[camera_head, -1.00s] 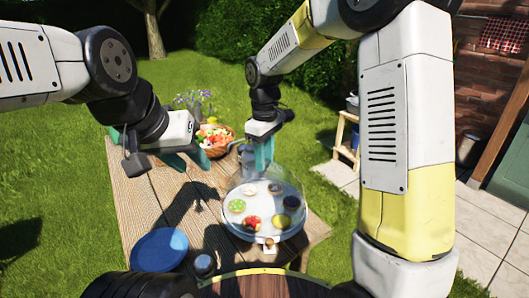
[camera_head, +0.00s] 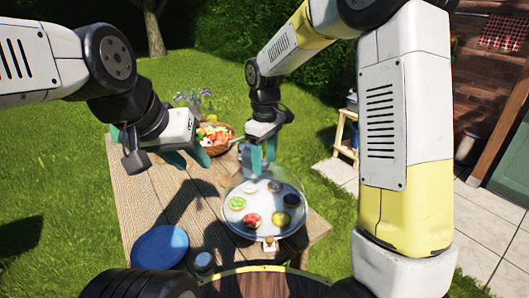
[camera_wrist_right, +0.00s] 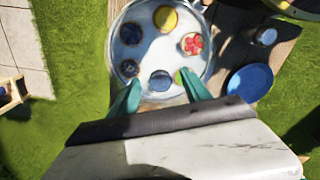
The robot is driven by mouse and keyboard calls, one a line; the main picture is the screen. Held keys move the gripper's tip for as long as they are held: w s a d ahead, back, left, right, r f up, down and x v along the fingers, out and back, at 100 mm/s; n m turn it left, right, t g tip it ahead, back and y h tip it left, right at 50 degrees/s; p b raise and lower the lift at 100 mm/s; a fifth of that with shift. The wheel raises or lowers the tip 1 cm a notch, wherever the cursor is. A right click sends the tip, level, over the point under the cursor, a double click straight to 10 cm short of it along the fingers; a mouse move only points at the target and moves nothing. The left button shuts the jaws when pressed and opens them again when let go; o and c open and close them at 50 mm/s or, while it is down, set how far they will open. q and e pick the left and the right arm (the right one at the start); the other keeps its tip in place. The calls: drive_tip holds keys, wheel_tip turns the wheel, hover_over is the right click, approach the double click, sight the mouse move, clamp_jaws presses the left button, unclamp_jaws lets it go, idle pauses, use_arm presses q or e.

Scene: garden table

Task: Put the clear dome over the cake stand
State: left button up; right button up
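The cake stand (camera_head: 262,231) is on the wooden table and bears several small cakes and fruits; it also shows in the right wrist view (camera_wrist_right: 152,63). The clear dome (camera_head: 238,182) shows as a faint transparent shell around and above these treats, over the stand. Whether its rim is fully seated is hard to tell. My right gripper (camera_head: 263,163) is just above the dome's top, its teal fingers apart; they also show spread in the right wrist view (camera_wrist_right: 160,88). My left gripper (camera_head: 190,160) is open and empty over the table's left part.
A blue plate (camera_head: 158,247) and a dark blue cup (camera_head: 203,263) are at the table's near left. A basket of fruit and vegetables (camera_head: 214,137) and purple flowers (camera_head: 194,98) stand at the back. A wooden side stand (camera_head: 346,135) is on the right beyond the table.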

wheel_tip(320, 180, up, 7)
drive_tip(key=shift+r, duration=0.4)
idle(0.4)
drive_tip(key=shift+d+r, duration=0.1)
drive_tip(key=s+d+r+m+t+y, duration=0.1)
drive_tip(key=s+d+m, duration=0.4)
drive_tip(key=s, duration=0.5)
drive_tip(key=s+d+r+m+t+y, duration=0.1)
drive_tip(key=s+d+r+m+t, duration=0.3)
drive_tip(key=s+d, duration=0.5)
drive_tip(key=shift+s+m+t, duration=0.6)
drive_tip(key=shift+m, duration=0.2)
